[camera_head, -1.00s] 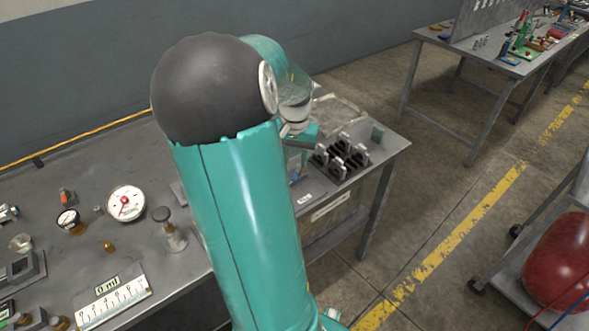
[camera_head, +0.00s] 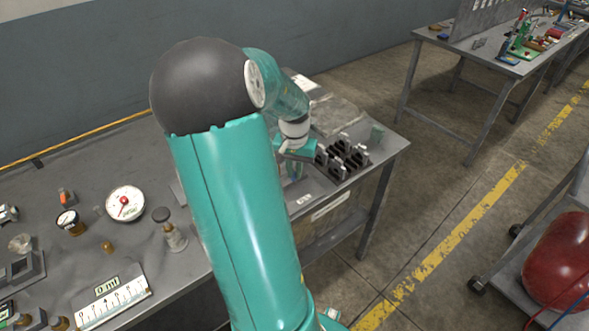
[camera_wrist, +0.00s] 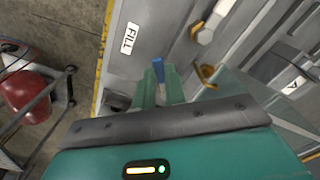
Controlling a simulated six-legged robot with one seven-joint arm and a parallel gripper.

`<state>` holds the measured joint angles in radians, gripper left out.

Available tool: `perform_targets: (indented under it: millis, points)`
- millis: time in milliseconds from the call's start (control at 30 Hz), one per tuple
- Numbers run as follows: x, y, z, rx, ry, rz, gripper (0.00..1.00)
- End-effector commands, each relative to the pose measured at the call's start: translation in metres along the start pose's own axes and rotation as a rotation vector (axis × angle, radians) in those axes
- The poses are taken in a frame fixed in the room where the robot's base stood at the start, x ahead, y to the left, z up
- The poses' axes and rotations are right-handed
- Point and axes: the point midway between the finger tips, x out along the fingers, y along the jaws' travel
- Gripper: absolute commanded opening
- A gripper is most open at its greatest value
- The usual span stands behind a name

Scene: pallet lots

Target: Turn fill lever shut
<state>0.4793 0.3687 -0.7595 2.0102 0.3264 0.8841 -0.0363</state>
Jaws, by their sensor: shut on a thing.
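The fill lever (camera_wrist: 158,70) shows as a small blue handle in the wrist view, below and right of a white FILL label (camera_wrist: 130,38). My gripper (camera_wrist: 160,84) has its two green fingers on either side of the blue handle and is shut on it. The lever's base is hidden behind the fingers. In the head view my gripper (camera_head: 294,168) is low at the bench's right part, partly hidden by my arm, and the lever cannot be made out clearly there.
A brass fitting (camera_wrist: 205,36) sits near the fingers. The grey bench (camera_head: 60,187) carries a round gauge (camera_head: 125,203), a 0 ml scale (camera_head: 112,303) and a black rack (camera_head: 341,158). A red tank (camera_head: 555,252) stands on a cart at right. The floor between is clear.

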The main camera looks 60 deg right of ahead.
Motion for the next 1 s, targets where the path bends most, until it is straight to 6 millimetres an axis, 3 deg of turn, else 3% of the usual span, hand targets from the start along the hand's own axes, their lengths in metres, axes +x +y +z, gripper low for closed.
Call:
perform_targets:
  millis: [367,1000]
  points:
    - [0.0,-0.005,0.0,0.117,-0.001,0.0,0.0]
    - [0.0,-0.022,-0.006,0.578,-0.001,0.0,0.0]
